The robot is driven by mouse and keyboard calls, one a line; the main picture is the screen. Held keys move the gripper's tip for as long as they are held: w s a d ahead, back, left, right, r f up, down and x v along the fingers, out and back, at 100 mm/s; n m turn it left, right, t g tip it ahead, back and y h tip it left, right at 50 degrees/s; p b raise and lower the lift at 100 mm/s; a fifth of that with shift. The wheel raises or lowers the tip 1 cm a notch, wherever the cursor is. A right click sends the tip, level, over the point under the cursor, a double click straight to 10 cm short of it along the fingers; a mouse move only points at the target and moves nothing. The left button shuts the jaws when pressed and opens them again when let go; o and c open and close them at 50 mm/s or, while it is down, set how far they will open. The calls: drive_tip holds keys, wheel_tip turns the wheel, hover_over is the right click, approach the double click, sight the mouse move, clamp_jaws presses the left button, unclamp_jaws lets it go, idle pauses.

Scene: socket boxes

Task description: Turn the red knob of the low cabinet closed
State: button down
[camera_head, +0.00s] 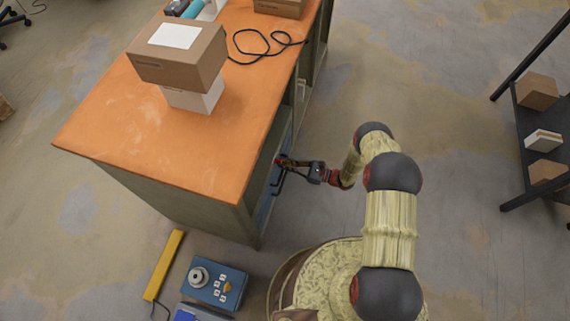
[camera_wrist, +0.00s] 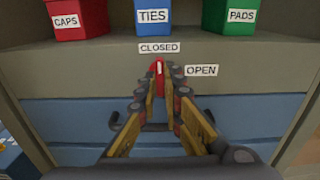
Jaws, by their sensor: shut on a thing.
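The red knob (camera_wrist: 158,65) sits on the grey front rail of the low cabinet (camera_wrist: 70,72), in the upper middle of the wrist view. Its white line looks upright, toward the CLOSED label (camera_wrist: 159,48) above it. The OPEN label (camera_wrist: 201,71) is to its right. My gripper (camera_wrist: 161,80) is shut on the knob, one finger on each side; the fingers hide its lower part. In the head view my gripper (camera_head: 281,161) reaches in from the right to the cabinet front under the orange bench top (camera_head: 140,140). The knob is hard to make out there.
Blue drawers with dark handles (camera_wrist: 115,122) lie below the knob. Red CAPS (camera_wrist: 75,20), blue TIES (camera_wrist: 153,18) and green PADS (camera_wrist: 232,18) bins stand above. A blue control box (camera_head: 215,285) and yellow bar (camera_head: 164,265) lie near my base. A dark shelf (camera_head: 520,120) stands right.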

drive_tip(key=c, duration=1.9)
unclamp_jaws()
drive_tip(key=v, duration=1.2)
